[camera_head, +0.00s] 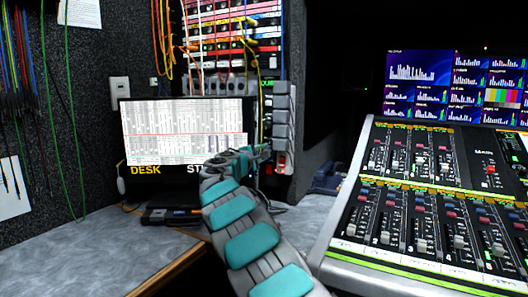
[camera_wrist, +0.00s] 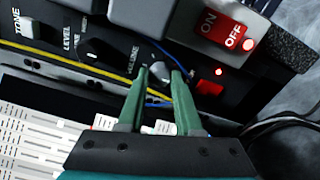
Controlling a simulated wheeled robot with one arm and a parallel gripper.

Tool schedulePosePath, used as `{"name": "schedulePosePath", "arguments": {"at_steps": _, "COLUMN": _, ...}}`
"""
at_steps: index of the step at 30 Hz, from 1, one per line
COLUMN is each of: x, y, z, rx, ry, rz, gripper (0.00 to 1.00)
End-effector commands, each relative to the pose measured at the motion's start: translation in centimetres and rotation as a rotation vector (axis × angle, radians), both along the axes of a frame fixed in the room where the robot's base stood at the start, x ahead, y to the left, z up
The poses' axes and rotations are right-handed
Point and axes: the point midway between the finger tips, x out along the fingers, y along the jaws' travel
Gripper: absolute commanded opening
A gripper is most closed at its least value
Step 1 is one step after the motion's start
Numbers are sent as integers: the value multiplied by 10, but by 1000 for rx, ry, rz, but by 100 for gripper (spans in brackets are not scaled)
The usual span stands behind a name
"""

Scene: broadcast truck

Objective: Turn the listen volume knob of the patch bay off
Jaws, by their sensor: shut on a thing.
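The patch bay (camera_head: 232,45) stands at the back, with coloured rows and patch cables. Its lower panel shows in the wrist view with knobs labelled TONE, LEVEL and VOLUME. The listen volume knob (camera_wrist: 161,72) is a small greyish knob beside the VOLUME lettering. My gripper (camera_wrist: 162,76) has its two green fingers on either side of this knob and is shut on it. In the head view my gripper (camera_head: 262,153) reaches the right end of the panel, and my arm hides the knob there. The knob's pointer mark cannot be made out.
A red ON/OFF switch (camera_wrist: 222,29) with a lit red lamp sits close right of my fingers. A black knob (camera_wrist: 92,50) is to their left. A screen (camera_head: 185,130) stands just left of my gripper. A mixing console (camera_head: 420,200) fills the right.

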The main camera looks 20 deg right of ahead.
Motion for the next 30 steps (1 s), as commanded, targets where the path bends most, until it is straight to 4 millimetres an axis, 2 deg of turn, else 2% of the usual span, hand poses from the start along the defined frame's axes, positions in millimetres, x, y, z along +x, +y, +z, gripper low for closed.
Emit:
{"name": "schedulePosePath", "arguments": {"at_steps": 5, "x": 0, "y": 0, "z": -1, "rx": 1, "ry": 1, "rz": 2, "gripper": 0}}
{"name": "schedulePosePath", "arguments": {"at_steps": 6, "x": 0, "y": 0, "z": -1, "rx": 1, "ry": 1, "rz": 2, "gripper": 36}}
{"name": "schedulePosePath", "arguments": {"at_steps": 13, "x": 0, "y": 0, "z": 0, "rx": 1, "ry": -1, "rz": 1, "gripper": 62}}
{"name": "schedulePosePath", "arguments": {"at_steps": 23, "x": -1, "y": 2, "z": 0, "rx": 1, "ry": -1, "rz": 1, "gripper": 64}}
{"name": "schedulePosePath", "arguments": {"at_steps": 30, "x": -15, "y": 21, "z": 1, "rx": -2, "ry": -3, "rz": 2, "gripper": 64}}
